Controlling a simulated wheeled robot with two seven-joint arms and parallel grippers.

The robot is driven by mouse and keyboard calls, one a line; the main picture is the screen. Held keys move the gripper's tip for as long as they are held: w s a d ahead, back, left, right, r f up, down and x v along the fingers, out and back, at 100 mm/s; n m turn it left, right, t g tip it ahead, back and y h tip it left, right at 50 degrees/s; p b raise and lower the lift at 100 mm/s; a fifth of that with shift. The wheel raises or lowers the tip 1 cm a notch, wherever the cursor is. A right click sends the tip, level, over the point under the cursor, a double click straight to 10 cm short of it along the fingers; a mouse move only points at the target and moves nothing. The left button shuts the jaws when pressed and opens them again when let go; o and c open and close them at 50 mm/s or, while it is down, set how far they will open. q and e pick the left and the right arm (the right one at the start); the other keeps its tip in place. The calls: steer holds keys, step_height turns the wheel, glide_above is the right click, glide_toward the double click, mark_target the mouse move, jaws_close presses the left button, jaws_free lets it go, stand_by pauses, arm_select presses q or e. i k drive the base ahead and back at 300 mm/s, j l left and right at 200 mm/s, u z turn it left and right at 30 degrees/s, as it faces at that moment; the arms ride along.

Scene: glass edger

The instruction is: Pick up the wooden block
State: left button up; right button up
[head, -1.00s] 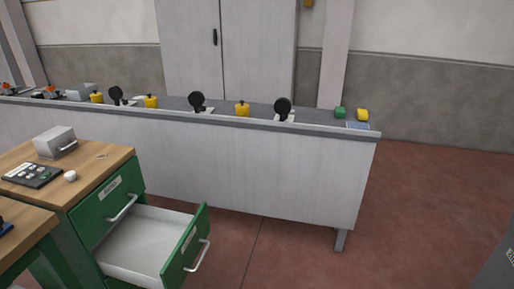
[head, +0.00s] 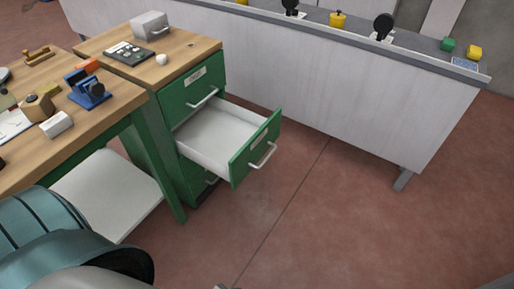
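A light wooden block-like piece (head: 38,107) with a dark round spot sits on the workbench at the left of the head view. I cannot tell for sure that it is the wooden block. A smaller brown wooden piece with a raised part (head: 38,54) lies farther back on the same bench. Nothing is seen touching the wooden pieces.
The wooden workbench (head: 112,112) also bears a blue stand (head: 88,90), a white box (head: 57,124) and an orange piece (head: 87,65). A green cabinet has an open, empty-looking drawer (head: 220,132) jutting out. A long grey counter (head: 400,100) stands behind.

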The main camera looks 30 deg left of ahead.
mark_target(37, 108)
steer(key=u, duration=2.4)
